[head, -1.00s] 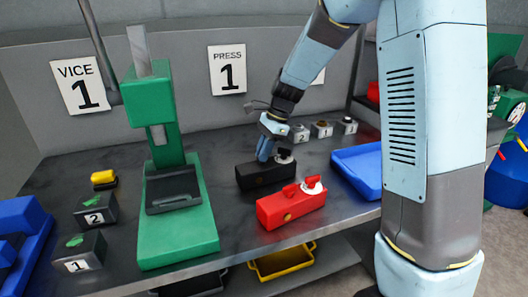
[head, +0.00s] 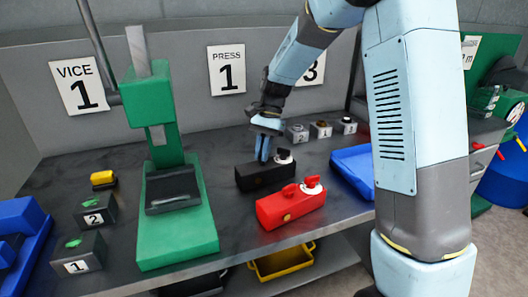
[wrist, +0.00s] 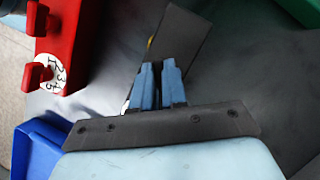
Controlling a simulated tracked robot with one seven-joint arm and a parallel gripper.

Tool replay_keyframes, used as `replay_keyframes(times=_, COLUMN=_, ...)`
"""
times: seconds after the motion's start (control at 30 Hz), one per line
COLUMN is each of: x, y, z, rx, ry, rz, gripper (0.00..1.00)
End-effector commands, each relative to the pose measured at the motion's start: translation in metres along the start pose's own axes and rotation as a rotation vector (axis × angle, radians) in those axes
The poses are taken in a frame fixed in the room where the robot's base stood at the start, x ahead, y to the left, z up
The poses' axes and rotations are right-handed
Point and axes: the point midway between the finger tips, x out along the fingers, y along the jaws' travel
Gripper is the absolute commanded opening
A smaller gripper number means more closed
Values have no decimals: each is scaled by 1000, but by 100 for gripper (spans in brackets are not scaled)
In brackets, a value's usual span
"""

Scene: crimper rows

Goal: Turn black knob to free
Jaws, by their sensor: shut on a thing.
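The black box (head: 265,178) lies on the grey bench, behind the red box. A white dial (head: 284,157) with a dark knob shows at its right end. My gripper (head: 263,158) points down onto the top of the black box, left of that dial. Its blue fingers (wrist: 160,82) are nearly together over the black box (wrist: 182,38) in the wrist view. They are shut on the box's other black knob, which they hide. Any marking at that knob cannot be read.
The red box (head: 290,208) with red knobs and a numbered dial stands close in front. A green press (head: 178,235) is to the left, a blue tray (head: 356,172) to the right. Several small switches (head: 322,129) stand behind. A yellow bin (head: 280,262) is below the bench.

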Motion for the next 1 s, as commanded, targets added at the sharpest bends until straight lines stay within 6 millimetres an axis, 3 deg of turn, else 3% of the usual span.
replay_keyframes(times=0.6, x=0, y=-2, z=1, rx=-538, ry=0, rz=223, gripper=0)
replay_keyframes(times=1.0, x=1, y=-2, z=2, rx=-790, ry=0, rz=327, gripper=0)
